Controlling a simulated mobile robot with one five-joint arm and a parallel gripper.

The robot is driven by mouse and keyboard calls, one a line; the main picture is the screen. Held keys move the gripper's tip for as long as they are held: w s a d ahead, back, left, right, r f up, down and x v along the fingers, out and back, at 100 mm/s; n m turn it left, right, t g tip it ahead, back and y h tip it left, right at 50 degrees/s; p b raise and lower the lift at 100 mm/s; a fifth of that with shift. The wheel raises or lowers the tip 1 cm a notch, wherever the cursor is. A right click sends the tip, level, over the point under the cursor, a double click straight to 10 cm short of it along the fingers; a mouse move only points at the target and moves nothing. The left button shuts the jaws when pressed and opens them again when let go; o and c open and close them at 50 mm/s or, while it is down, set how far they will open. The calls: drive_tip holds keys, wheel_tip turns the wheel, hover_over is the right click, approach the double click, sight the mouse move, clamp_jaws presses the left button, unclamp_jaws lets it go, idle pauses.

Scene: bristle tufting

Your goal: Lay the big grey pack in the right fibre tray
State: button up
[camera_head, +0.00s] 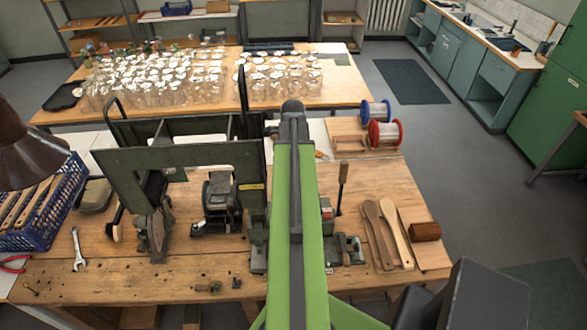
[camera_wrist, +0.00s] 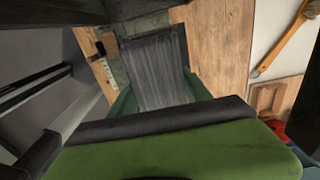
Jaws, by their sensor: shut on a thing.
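A big grey pack (camera_wrist: 155,68), dark and streaked like fibre, shows in the wrist view. It lies between the teal fingers of my gripper (camera_wrist: 160,98), which is shut on it. Dark green metal (camera_wrist: 140,24) shows just beyond the pack; I cannot tell whether they touch. In the head view my green arm reaches over the bench and hides the gripper and the pack. I cannot make out the right fibre tray for sure in either view.
A dark green machine frame (camera_head: 180,160) stands on the wooden bench (camera_head: 130,285), left of my arm. Brush handles (camera_head: 396,235), a red spool (camera_head: 385,134) and a blue spool (camera_head: 376,112) are right. A blue crate (camera_head: 62,215) is left. Glass jars (camera_head: 150,80) crowd the table behind.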

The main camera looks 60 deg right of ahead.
drive_tip(key=shift+f, duration=0.15)
drive_tip(key=o, duration=1.4)
drive_tip(key=shift+o, duration=0.2)
drive_tip(key=o, duration=0.4)
wheel_tip(320, 180, up, 8)
drive_tip(key=p, duration=0.8)
